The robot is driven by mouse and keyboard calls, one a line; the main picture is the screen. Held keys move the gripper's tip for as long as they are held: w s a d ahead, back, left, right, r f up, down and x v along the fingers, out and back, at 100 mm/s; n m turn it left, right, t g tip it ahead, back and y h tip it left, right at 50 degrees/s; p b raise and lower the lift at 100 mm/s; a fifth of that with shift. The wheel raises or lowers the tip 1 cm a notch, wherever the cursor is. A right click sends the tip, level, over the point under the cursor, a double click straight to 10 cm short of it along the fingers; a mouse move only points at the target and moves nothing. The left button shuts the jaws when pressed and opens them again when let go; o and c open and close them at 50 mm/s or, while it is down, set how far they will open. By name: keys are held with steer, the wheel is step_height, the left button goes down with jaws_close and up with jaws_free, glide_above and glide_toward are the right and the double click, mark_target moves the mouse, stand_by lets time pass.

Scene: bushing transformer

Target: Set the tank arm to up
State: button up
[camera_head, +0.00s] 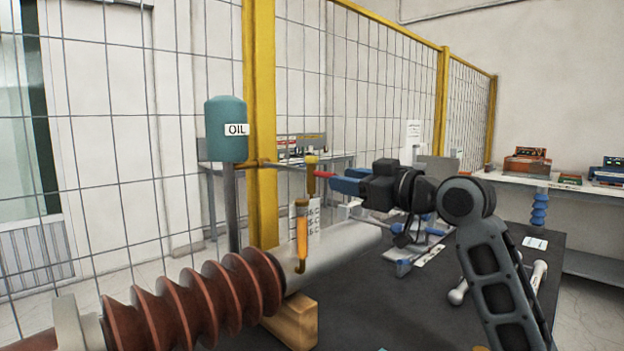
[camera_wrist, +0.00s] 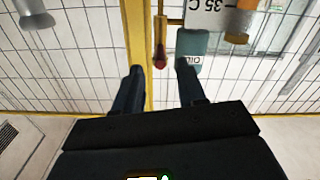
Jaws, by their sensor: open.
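The teal oil tank (camera_head: 226,130) with an OIL label stands on a post at left; it also shows in the wrist view (camera_wrist: 191,43). A thin pipe (camera_head: 285,165) runs right from it to a brass fitting (camera_head: 311,176). A short red-tipped lever (camera_head: 324,174), which looks like the tank arm, sticks out from this fitting, roughly level. Its red end (camera_wrist: 160,58) also shows in the wrist view. My gripper (camera_head: 338,181) is open, its blue fingertips close to the red end. In the wrist view the red end appears between the fingertips (camera_wrist: 160,70), just beyond them; contact is unclear.
A brown ribbed bushing (camera_head: 195,305) lies on a wooden block (camera_head: 294,322) on the dark table (camera_head: 400,310). An orange-topped tube (camera_head: 301,235) stands near my gripper, beside a printed scale. A yellow-framed mesh fence (camera_head: 261,90) is behind. A shelf with equipment is at right.

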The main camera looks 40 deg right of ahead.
mark_target(315, 174)
steer(key=w+p, duration=0.1)
steer(key=w, duration=0.6)
steer(key=shift+w+a+p, duration=0.15)
steer(key=shift+w+p, duration=0.1)
steer(key=shift+p, duration=0.05)
steer(key=shift+c, duration=0.2)
jaws_close()
